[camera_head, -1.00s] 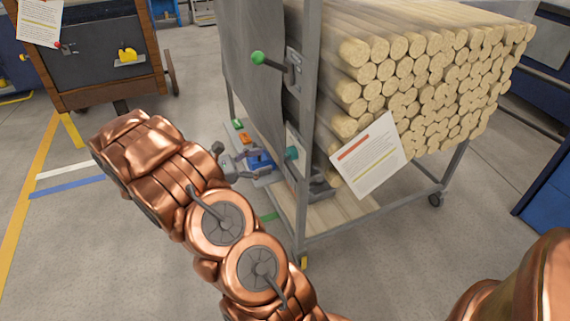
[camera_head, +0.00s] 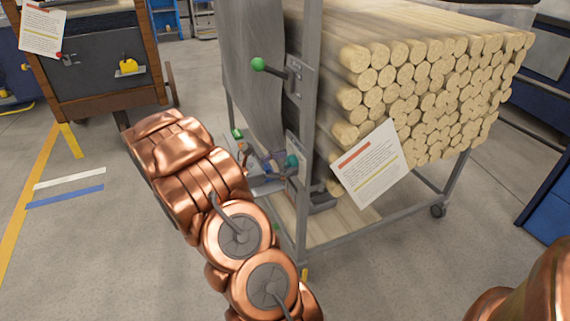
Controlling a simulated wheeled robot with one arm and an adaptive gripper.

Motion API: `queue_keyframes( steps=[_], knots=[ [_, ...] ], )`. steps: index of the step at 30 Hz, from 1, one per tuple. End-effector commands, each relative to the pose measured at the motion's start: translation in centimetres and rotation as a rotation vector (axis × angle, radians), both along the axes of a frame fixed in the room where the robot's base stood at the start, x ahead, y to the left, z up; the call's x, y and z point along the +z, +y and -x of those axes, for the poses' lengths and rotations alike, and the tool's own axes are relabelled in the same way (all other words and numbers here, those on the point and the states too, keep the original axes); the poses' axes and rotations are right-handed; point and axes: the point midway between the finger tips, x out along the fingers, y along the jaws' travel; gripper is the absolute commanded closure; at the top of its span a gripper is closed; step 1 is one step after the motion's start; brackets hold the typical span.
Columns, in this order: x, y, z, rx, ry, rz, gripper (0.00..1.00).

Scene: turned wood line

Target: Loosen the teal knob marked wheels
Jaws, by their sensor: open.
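The teal knob (camera_head: 292,161) sits on a light plate on the side of the metal rack, low beside the front post. No marking on it is readable from here. My gripper (camera_head: 278,163) is partly hidden behind my copper arm. Its thin grey fingers are just left of the teal knob, open and close to it. I cannot tell whether they touch it or stand around it.
A lever with a green ball (camera_head: 258,64) sticks out from the rack (camera_head: 252,85) above. Stacked wooden rods (camera_head: 420,85) fill the rack, with a paper sheet (camera_head: 368,166) on their front. A wooden cabinet (camera_head: 95,65) stands at the left.

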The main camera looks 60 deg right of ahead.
Motion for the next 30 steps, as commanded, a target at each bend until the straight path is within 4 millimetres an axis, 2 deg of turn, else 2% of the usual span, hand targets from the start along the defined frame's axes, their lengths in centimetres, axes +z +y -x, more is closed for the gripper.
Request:
queue_keyframes(
  steps=[3, 20, 30],
  knots=[
    [0.02, 0.01, -0.02, 0.000, 0.000, 0.000, 0.34],
    [0.03, 0.04, -0.05, 0.001, 0.000, 0.000, 0.92],
    [0.43, 0.02, -0.09, 0.002, 0.029, -0.019, 0.92]
  ],
)
